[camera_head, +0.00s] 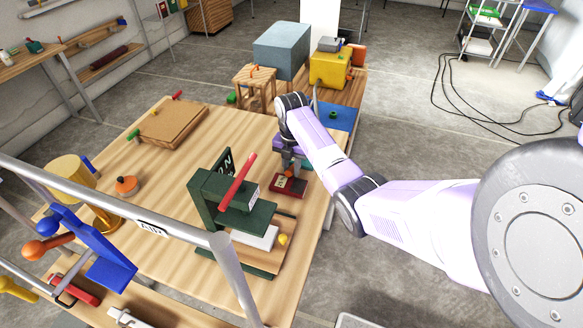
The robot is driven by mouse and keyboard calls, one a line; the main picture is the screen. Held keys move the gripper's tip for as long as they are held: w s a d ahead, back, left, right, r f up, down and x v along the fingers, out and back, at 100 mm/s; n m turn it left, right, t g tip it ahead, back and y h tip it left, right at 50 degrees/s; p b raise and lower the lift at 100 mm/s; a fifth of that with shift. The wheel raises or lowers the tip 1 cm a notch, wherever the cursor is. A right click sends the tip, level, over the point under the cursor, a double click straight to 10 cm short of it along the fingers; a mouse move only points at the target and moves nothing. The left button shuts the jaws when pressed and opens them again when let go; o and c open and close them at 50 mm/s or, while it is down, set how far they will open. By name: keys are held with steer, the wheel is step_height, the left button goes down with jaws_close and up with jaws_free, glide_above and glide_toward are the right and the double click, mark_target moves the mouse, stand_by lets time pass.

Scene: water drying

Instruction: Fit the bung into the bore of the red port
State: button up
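A small dark red block with a pale label (290,187), which looks like the red port, sits on the wooden bench right of the green press. My gripper (291,168) points down just above the block's far side, close to it or touching; I cannot tell which. The fingers are small and partly hidden by my wrist, so I cannot see whether they are open or shut. I cannot make out the bung or the bore here.
A dark green press (238,205) with a red lever stands just left of the block. A brown board (172,126) lies at the back left. A blue plate (338,116), yellow box (328,70) and grey-blue box (281,50) are behind. A grey rail (125,212) crosses the front.

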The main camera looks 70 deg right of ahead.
steer(key=o, duration=0.3)
steer(key=shift+f+b, duration=0.1)
steer(key=shift+b, duration=0.25)
